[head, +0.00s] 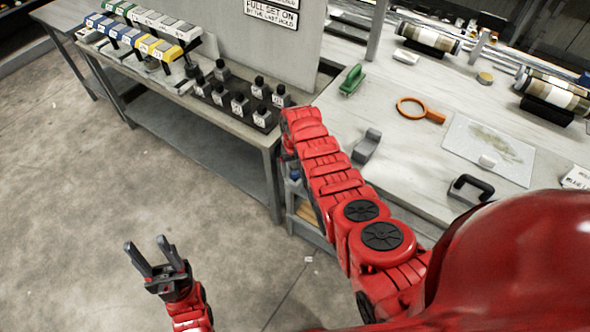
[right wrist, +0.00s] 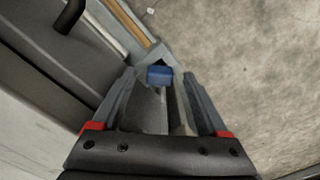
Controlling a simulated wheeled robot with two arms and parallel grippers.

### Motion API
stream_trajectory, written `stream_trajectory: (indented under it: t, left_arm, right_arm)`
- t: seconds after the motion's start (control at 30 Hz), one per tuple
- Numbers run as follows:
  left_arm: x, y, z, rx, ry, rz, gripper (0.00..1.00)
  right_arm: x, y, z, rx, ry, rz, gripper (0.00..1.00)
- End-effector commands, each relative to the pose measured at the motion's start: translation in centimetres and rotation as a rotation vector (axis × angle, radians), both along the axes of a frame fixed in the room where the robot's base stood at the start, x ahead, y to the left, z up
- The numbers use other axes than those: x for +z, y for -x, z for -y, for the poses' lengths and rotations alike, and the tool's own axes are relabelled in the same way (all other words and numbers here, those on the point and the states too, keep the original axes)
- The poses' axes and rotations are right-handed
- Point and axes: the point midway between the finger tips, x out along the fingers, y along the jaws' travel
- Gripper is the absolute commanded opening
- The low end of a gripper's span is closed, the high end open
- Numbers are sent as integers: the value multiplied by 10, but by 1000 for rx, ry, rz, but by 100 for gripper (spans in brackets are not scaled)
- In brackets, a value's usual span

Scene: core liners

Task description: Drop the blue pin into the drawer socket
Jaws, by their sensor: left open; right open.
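The blue pin (right wrist: 160,75) shows its blue top in the right wrist view, between the fingertips of my right gripper (right wrist: 159,82). The gripper is open, with a finger on either side and no clear contact. The blue top lies at a grey corner of the drawer (head: 297,222), which is under the bench. I cannot tell whether the pin is seated in a socket; its lower part is hidden. In the head view a small bit of blue shows beside my right arm, which hides most of that gripper. My left gripper (head: 155,256) is open and empty above the floor.
The left bench (head: 175,95) carries labelled black-topped pieces and coloured boxes. The floor at left is clear.

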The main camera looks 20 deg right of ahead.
Motion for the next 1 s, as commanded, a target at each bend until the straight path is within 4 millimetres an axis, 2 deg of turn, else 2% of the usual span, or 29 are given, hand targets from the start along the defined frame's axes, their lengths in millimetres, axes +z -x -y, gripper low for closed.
stream_trajectory:
  t: [0.17, 0.27, 0.37, 0.5, 0.63, 0.8, 1.0]
  left_arm:
    - [2, 0, 0, 0, 0, 0, 50]
    - [11, 0, 0, 0, 0, 0, 50]
    - [27, 0, 0, 0, 0, 0, 50]
    - [57, 0, 0, 0, 0, 0, 50]
    - [79, 0, 0, 0, 0, 0, 50]
    - [95, 0, 0, 0, 0, 0, 50]
    - [102, 0, 0, 0, 0, 0, 50]
  right_arm:
    - [2, 0, 0, 0, 0, 0, 77]
    - [12, 0, 0, 0, 0, 1, 77]
    - [30, 0, 0, 0, 0, 1, 77]
    - [70, -1, 0, 0, 0, 3, 77]
    - [104, -1, 0, 0, 1, 5, 77]
    - [141, -1, 0, 0, 0, 4, 77]
    - [167, 0, 0, 0, 0, 2, 77]
